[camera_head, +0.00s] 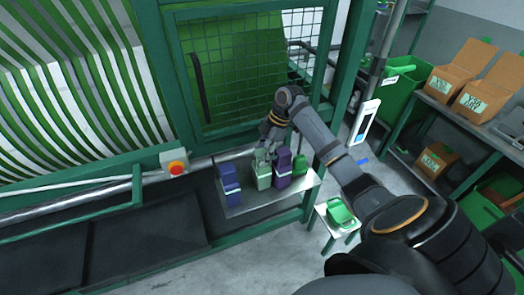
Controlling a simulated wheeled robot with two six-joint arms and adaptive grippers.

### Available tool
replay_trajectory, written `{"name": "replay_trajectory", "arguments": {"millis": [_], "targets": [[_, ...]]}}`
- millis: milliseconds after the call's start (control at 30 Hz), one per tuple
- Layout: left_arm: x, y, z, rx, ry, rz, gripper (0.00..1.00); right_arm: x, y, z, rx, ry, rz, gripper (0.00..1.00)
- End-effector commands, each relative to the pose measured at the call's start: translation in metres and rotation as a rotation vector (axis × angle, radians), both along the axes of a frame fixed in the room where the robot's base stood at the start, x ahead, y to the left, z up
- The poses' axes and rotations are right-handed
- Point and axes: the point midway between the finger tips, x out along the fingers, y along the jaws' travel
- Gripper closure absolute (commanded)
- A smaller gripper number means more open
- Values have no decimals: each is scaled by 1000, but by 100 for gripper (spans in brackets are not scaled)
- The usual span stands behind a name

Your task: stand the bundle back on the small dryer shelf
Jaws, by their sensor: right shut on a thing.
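The small dryer shelf (303,184) is a grey metal ledge in front of the green dryer frame. My right gripper (263,154) reaches down over it from the right and is shut on the pale green bundle (263,179), at its top. This bundle is upright and at the shelf; I cannot tell whether its base touches. A blue-purple bundle (230,184) stands to its left with a gap. A dark purple bundle (283,166) stands close on its right, and a green bundle (300,163) beyond that. My left gripper is out of view.
A red button box (175,163) sits on the rail left of the shelf. A wire mesh door (255,70) stands behind. A small stand with a green item (340,212) is to the right. Racks with cardboard boxes (483,98) and green bins line the right side.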

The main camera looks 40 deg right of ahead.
Motion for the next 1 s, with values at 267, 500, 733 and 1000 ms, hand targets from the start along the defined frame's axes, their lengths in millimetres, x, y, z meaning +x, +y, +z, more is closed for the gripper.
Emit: {"name": "replay_trajectory", "arguments": {"millis": [267, 500, 733, 1000], "targets": [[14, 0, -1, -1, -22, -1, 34, 0, 0, -3, 0, -1, 0, 100], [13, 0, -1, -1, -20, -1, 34, 0, 0, -3, 0, -1, 0, 38], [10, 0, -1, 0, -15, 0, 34, 0, 0, -2, 0, -1, 0, 38], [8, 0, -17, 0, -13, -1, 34, -2, -17, 35, -5, -7, -2, 38]]}}
